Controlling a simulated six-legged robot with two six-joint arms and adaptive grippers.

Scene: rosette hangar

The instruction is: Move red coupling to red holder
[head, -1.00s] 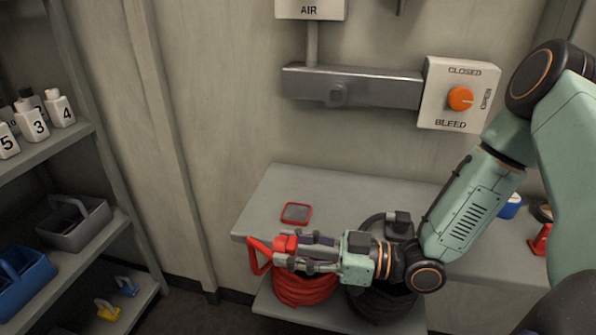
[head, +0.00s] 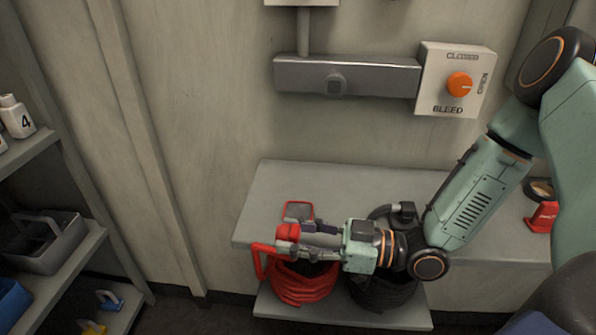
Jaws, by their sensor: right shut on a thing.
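The red coupling (head: 287,232) is between the fingers of my right gripper (head: 288,240), which is shut on it. A red hose (head: 302,286) runs from the coupling and hangs coiled below the bench front. A red-rimmed square pad (head: 304,203) lies on the bench just behind the coupling and looks like the red holder. The coupling and fingers cover its near part. I cannot tell whether the coupling touches the pad. My left gripper is not in view.
The grey bench (head: 335,182) is clear behind my right arm. A black coupling (head: 404,211) with a black coiled hose (head: 384,292) is beside my gripper. A red object (head: 543,216) stands at right. A bleed knob (head: 459,84) is on the wall; shelves (head: 75,262) stand left.

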